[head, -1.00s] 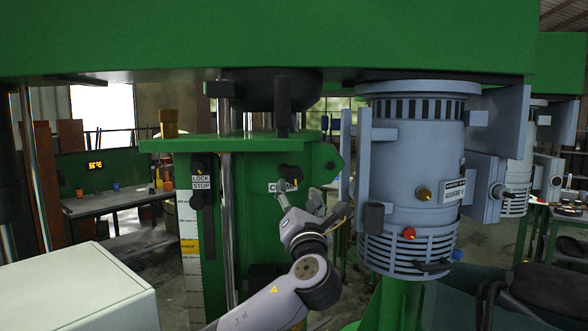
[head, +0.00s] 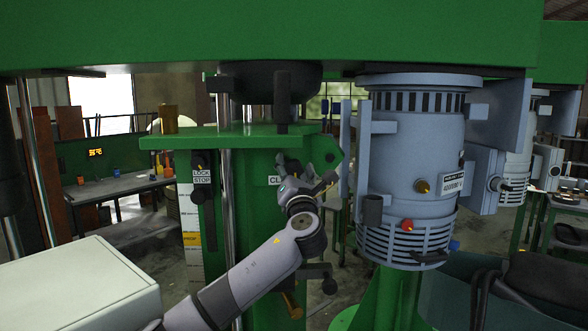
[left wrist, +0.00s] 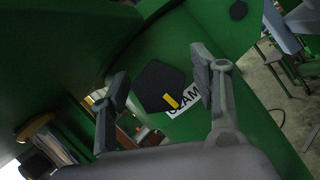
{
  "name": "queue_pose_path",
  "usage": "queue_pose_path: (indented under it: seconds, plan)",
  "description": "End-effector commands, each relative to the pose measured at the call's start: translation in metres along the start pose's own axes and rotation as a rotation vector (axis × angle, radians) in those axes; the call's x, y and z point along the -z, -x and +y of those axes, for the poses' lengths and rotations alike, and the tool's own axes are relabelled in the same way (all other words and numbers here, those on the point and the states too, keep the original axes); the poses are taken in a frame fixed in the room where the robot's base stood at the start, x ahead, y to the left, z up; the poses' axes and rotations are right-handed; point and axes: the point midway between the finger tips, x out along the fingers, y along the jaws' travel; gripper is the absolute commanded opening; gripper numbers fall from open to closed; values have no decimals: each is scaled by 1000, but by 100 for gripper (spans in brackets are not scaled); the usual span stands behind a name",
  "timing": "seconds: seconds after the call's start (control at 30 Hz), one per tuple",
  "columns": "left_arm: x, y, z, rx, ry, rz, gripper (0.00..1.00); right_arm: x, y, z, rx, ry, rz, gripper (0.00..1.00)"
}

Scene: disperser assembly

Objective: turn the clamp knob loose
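The clamp knob (left wrist: 158,86) is black and many-sided with a yellow mark, on a green panel beside a white "CLAMP" label (left wrist: 184,100). In the head view the knob is mostly hidden behind my left gripper (head: 308,182), and the label (head: 274,180) is partly covered. In the left wrist view my left gripper (left wrist: 160,88) is open, with one finger on each side of the knob. Gaps show between the fingers and the knob, so it is not gripped. I cannot tell how deep the fingertips reach. My right gripper is not in view.
The grey-blue motor (head: 414,165) stands just right of my left gripper. A green shelf (head: 225,140) juts out above left of it. A "LOCK STOP" control (head: 202,178) and a shiny upright rod (head: 225,200) are to the left. A pale box (head: 75,285) fills the lower left.

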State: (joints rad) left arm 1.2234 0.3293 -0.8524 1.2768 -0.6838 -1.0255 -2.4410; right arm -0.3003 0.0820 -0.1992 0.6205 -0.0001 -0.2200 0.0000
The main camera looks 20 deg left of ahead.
Motion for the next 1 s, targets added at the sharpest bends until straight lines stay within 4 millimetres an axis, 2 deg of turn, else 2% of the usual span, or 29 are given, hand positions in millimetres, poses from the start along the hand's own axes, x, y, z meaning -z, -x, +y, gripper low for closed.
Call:
queue_pose_path:
  seconds: [0.07,0.6,1.0]
  plan:
    - [0,0,0,0,0,0,49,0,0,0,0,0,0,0]
    - [0,0,0,1,0,1,13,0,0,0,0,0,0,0]
    - [2,1,-2,-27,68,2,12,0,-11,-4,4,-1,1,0]
